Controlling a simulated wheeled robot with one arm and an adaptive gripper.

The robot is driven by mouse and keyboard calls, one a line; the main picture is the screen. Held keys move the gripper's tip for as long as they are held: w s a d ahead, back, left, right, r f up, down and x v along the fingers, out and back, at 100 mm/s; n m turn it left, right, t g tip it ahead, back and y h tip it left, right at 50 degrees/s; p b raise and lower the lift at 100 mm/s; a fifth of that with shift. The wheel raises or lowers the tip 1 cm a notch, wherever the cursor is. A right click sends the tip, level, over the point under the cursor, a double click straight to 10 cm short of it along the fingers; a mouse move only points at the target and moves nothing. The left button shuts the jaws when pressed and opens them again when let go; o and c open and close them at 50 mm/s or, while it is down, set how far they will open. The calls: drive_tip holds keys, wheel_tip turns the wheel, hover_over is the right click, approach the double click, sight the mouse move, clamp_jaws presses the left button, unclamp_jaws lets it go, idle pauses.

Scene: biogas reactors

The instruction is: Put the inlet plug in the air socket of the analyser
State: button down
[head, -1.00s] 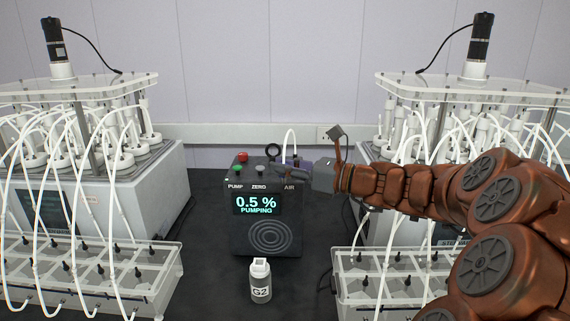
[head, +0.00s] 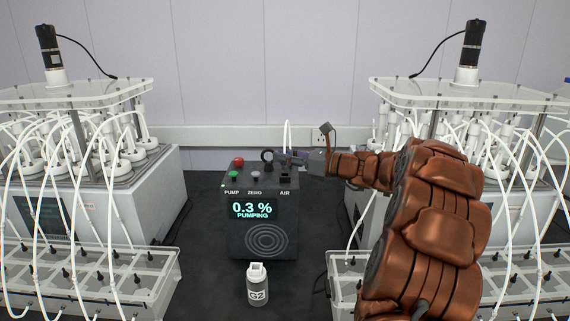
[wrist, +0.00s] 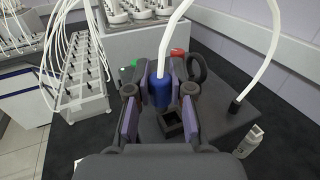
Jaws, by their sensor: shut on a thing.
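The analyser (head: 264,225) is a dark box with a lit display reading 0.3 % PUMPING. Its AIR socket (head: 285,179) is at the right of the top panel; the wrist view shows a square black opening (wrist: 172,122) there. My gripper (head: 290,158) is shut on the blue inlet plug (wrist: 159,92), which has a white tube rising from its top. The plug is roughly upright, beside the opening in the wrist view and apart from it. In the head view the gripper hides most of the plug; its height above the panel is unclear.
A red button (head: 239,162), a green button (head: 233,174) and a black ring (head: 268,156) are on the analyser. Reactor units with white tubes (head: 125,190) flank both sides.

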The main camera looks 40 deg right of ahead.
sight(285, 166)
drive_tip(key=shift+w+d+f, duration=0.1)
drive_tip(key=shift+w+d, duration=0.35)
drive_tip(key=shift+w, duration=0.1)
drive_tip(key=shift+f+p, duration=0.6)
drive_tip(key=shift+f, duration=1.1)
drive_tip(key=shift+f, duration=0.15)
drive_tip(key=c, duration=1)
unclamp_jaws()
drive_tip(key=shift+c, duration=0.2)
drive_tip(key=b+v, duration=0.2)
drive_tip(key=v, duration=1)
